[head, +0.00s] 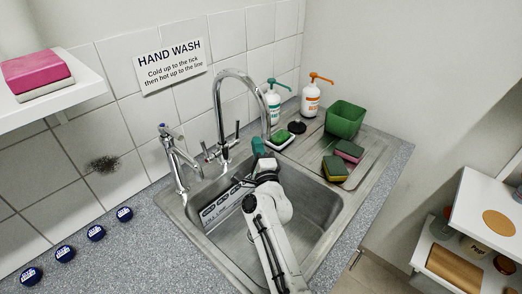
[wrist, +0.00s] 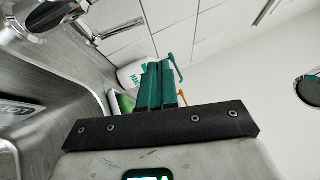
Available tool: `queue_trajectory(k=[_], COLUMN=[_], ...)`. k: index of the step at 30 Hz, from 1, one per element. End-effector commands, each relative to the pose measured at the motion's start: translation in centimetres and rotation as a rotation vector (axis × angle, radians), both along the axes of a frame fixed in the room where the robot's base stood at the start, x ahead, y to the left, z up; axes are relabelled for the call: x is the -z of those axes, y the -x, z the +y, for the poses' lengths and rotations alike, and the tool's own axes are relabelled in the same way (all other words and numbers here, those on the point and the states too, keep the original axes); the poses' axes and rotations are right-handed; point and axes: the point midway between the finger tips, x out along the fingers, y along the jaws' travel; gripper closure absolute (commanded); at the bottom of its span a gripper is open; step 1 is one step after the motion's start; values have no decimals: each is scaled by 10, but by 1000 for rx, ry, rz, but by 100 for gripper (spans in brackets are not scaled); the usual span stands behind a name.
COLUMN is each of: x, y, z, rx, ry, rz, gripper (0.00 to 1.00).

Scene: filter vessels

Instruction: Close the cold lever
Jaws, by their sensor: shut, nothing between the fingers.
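The tall gooseneck tap (head: 222,100) stands behind the sink, with one lever (head: 208,153) on its left and an upright one (head: 238,129) on its right. I cannot clearly tell which is the cold one. In the wrist view, part of the chrome tap body (wrist: 35,22) shows at the upper left, cut off by the frame. My gripper (head: 258,146) is over the back of the sink, right of and apart from the levers. Its teal fingers (wrist: 160,72) are shut together and empty, pointing toward the soap bottles.
A shorter tap (head: 172,155) with a blue top stands to the left. The steel sink (head: 310,205) lies below my arm. Blue round caps (head: 96,233) lie on the counter.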

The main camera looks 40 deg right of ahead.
Motion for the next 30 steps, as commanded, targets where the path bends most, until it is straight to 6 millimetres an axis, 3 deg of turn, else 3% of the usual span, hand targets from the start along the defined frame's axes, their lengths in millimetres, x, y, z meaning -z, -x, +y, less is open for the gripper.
queue_trajectory(k=[15,30], x=[-1,0], y=[31,34], z=[18,18], rx=[-2,1], ry=[2,3], rz=[2,1], gripper=[100,100])
